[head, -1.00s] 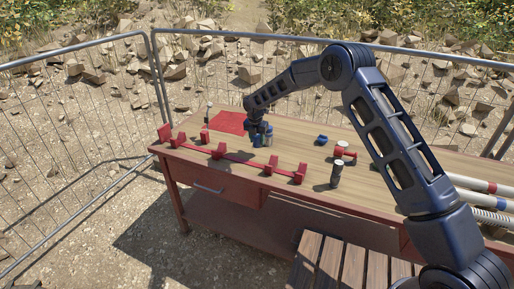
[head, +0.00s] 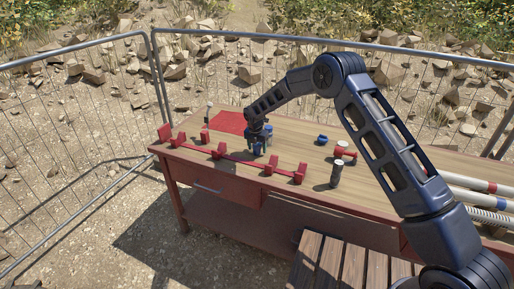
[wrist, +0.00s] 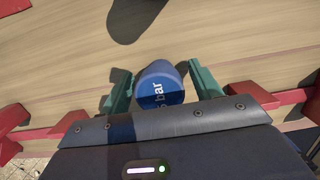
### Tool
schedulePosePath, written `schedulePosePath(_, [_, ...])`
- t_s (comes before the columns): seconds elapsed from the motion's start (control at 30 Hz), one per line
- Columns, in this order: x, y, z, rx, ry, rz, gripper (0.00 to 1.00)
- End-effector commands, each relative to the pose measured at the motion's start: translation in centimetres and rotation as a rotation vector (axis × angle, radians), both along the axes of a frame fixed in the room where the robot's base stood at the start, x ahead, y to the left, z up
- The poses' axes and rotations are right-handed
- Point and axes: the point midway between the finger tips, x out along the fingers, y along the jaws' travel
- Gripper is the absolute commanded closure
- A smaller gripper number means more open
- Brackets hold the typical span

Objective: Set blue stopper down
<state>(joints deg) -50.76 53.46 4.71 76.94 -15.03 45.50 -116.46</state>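The blue stopper (wrist: 160,82) is a short rounded cylinder with white lettering ending in "bar". In the wrist view it sits between the two green fingers of my gripper (wrist: 160,88), with a narrow gap seeming to show on each side. My gripper looks open around it. In the head view my gripper (head: 257,146) points down, low over the worktable (head: 302,160), just behind the red rack (head: 239,158). The stopper's underside is hidden, so I cannot see its contact with the tabletop.
Another blue piece (head: 321,139) and a red fitting (head: 344,152) lie to the right. A dark cylinder (head: 337,173) stands near the front edge. A red mat (head: 229,121) lies behind to the left. Pale pipes (head: 478,186) lie at the right end.

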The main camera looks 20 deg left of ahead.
Motion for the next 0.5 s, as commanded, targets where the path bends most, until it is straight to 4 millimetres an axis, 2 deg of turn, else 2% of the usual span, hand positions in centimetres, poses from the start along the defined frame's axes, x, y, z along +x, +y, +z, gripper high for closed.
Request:
schedulePosePath(0.3, [0.0, 0.0, 0.2, 0.000, -0.001, 0.000, 0.36])
schedulePosePath(0.5, [-0.2, 0.0, 2.1, 0.003, -0.001, 0.000, 0.36])
